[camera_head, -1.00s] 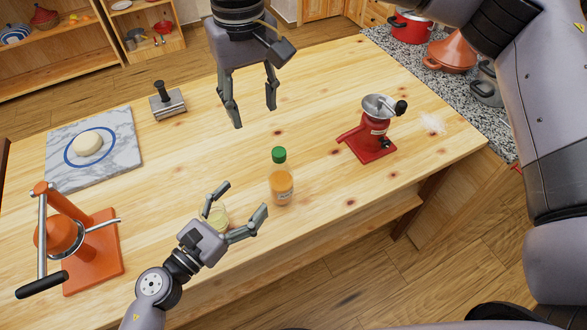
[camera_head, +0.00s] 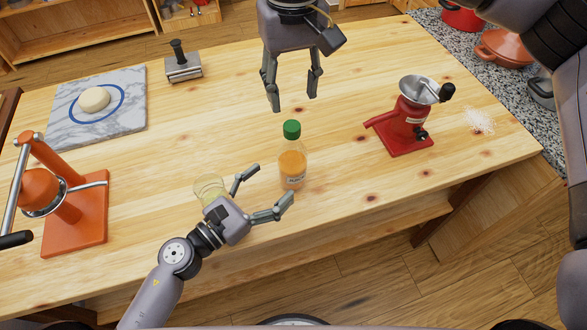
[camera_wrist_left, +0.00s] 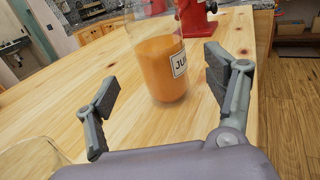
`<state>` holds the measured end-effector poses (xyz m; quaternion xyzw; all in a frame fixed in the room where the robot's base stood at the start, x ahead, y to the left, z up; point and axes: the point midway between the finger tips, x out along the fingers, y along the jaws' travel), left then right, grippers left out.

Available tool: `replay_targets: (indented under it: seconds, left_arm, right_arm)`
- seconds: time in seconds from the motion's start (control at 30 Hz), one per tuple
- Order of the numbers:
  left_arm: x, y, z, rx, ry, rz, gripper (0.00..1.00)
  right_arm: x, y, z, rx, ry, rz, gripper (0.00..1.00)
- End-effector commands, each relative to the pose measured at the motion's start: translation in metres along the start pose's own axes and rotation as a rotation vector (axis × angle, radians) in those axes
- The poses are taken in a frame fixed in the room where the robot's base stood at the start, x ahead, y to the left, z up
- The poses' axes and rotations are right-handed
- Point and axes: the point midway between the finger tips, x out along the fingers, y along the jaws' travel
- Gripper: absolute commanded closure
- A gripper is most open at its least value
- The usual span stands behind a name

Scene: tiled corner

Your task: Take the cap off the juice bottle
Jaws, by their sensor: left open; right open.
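The juice bottle (camera_head: 292,164) stands upright on the wooden table, with orange juice inside and a green cap (camera_head: 292,129) on top. In the left wrist view the bottle (camera_wrist_left: 158,62) stands ahead, between the lines of the fingers; its cap is out of that picture. My left gripper (camera_head: 275,186) is open and empty, low beside the bottle on its left, fingers pointing toward it. It also shows in the left wrist view (camera_wrist_left: 160,85). My right gripper (camera_head: 293,104) is open and empty, pointing down above and behind the cap, apart from it.
A clear glass (camera_head: 208,188) stands just behind my left gripper. A red grinder (camera_head: 404,127) stands to the right, an orange juice press (camera_head: 75,215) to the left. A marble board (camera_head: 75,128) with dough and a metal press (camera_head: 184,67) are at back left.

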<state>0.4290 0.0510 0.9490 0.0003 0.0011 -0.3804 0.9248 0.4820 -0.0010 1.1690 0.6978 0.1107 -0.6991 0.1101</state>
Motion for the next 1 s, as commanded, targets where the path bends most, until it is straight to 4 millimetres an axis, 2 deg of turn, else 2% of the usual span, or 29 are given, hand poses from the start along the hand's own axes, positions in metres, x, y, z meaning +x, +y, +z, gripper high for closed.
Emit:
replay_targets:
  seconds: [0.13, 0.4, 0.53, 0.7, 0.93, 1.0]
  left_arm:
    - [0.011, 0.001, 0.001, 0.0, -0.003, 0.001, 0.23]
    - [0.052, 0.0, 0.001, 0.001, -0.003, 0.0, 0.23]
    - [0.066, 0.0, 0.0, -0.001, -0.001, 0.001, 0.23]
    - [0.074, 0.0, 0.0, 0.0, 0.0, 0.001, 0.23]
    - [0.075, 0.0, 0.0, -0.001, 0.0, 0.0, 0.23]
    - [0.074, 0.0, 0.0, -0.001, 0.0, 0.0, 0.27]
  right_arm:
    - [0.0, 0.0, 0.0, -0.001, 0.001, 0.0, 0.56]
    - [0.0, 0.0, 0.0, -0.001, 0.0, 0.0, 0.56]
    - [0.0, 0.0, 0.0, -0.001, 0.0, 0.0, 0.56]
    - [0.0, 0.0, 0.0, -0.001, 0.0, 0.0, 0.56]
    - [0.0, 0.0, 0.0, -0.001, 0.0, 0.0, 0.56]
    - [0.0, 0.0, 0.0, -0.001, 0.0, 0.0, 0.56]
